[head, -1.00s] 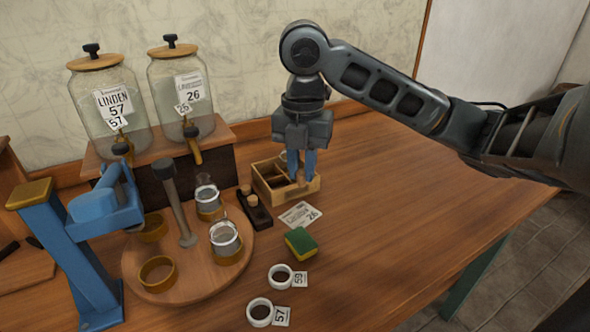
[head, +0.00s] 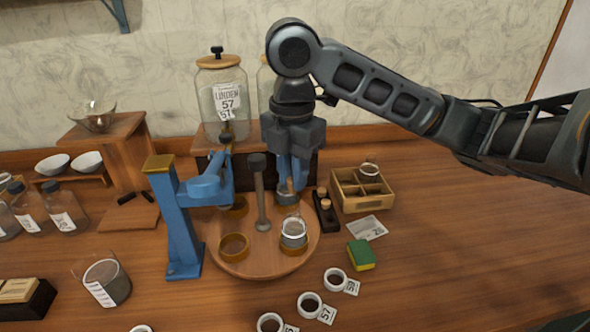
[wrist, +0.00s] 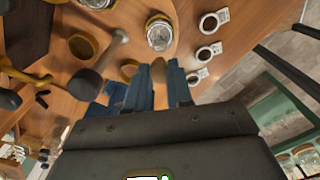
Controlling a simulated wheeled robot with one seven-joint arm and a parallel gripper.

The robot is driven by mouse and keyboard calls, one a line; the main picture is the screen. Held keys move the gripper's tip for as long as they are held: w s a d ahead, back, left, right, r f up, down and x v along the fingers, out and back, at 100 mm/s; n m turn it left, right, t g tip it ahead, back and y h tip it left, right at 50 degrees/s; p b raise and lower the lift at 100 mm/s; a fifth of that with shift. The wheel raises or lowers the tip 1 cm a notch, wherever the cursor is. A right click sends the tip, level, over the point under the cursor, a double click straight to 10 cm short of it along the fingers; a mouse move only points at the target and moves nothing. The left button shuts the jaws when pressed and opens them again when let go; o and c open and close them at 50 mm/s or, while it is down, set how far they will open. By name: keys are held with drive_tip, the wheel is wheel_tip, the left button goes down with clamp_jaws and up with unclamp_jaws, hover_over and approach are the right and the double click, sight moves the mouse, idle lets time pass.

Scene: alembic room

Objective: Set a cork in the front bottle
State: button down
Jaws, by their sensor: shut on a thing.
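My gripper (head: 291,177) is shut on a tan cork, which shows between the blue fingers in the wrist view (wrist: 160,69). It hangs over the round wooden turntable (head: 262,262). The front bottle (head: 294,234), clear glass, stands upright in a brass ring on the turntable. In the head view it is below and in front of my fingertips, apart from them. In the wrist view a round glass top (wrist: 159,34) lies just beyond the fingers. The rear bottle (head: 286,198) is partly hidden behind my fingers. Two corks (head: 322,195) stand in a dark holder (head: 327,216).
A blue press (head: 183,225) stands left of the turntable, and a grey post (head: 261,195) rises from its middle. A divided wooden box (head: 350,205), a label card (head: 366,227) and a sponge (head: 361,254) lie to the right.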

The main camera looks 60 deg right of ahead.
drive_tip(key=shift+d+f+b, duration=0.1)
drive_tip(key=shift+f+b, duration=1.3)
drive_tip(key=shift+f, duration=0.55)
drive_tip(key=shift+f+b, duration=0.75)
drive_tip(key=shift+f, duration=0.25)
idle(0.9)
drive_tip(key=c, duration=0.5)
unclamp_jaws()
drive_tip(key=shift+r, duration=0.1)
drive_tip(key=shift+r+p, duration=3.15)
drive_tip(key=shift+r, duration=0.3)
